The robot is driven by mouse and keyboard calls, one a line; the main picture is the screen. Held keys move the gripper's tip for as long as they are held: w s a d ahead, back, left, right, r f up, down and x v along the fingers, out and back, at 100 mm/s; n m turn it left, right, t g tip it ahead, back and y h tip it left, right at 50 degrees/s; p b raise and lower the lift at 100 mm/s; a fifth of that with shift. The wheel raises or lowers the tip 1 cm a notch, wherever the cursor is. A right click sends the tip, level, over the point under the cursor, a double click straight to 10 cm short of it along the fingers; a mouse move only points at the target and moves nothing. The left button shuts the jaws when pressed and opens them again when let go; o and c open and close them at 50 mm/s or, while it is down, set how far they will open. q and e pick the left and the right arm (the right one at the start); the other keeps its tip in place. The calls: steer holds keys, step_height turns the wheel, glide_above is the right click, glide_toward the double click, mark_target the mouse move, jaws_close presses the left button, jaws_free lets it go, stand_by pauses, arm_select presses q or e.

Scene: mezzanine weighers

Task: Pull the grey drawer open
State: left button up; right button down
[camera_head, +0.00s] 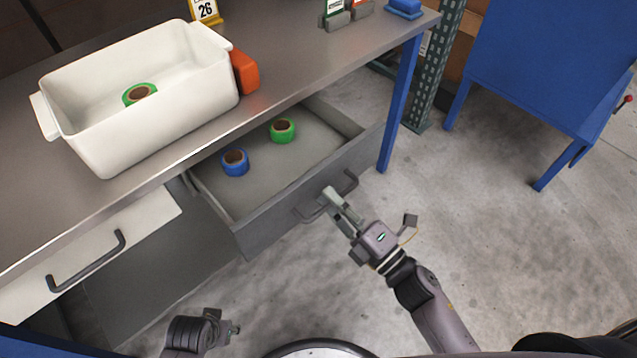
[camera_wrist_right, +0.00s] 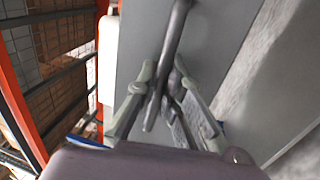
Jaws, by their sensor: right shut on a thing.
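The grey drawer (camera_head: 262,218) under the bench stands pulled out, its inside showing. A blue tape roll (camera_head: 235,162) and a green tape roll (camera_head: 283,130) lie in it. Its dark bar handle (camera_head: 351,183) is on the front panel and also shows in the wrist view (camera_wrist_right: 178,35). My right gripper (camera_head: 331,198) is shut on the handle, with its fingers on both sides of the bar in the wrist view (camera_wrist_right: 160,92). Part of my left arm shows at the bottom of the head view; its fingers cannot be made out.
A white bin (camera_head: 150,128) with another green tape roll (camera_head: 139,94) stands on the bench (camera_head: 300,62), beside an orange object (camera_head: 245,73). A white drawer (camera_head: 150,222) with a dark handle is at left. A blue table (camera_head: 545,70) stands at right. The floor between is clear.

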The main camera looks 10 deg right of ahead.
steer(key=shift+r+v, duration=0.15)
steer(key=shift+v, duration=0.6)
steer(key=shift+r+v, duration=0.15)
steer(key=shift+v, duration=0.55)
steer(key=c, duration=1.7)
jaws_free()
steer(key=v, duration=1.2)
steer(key=shift+d, duration=0.1)
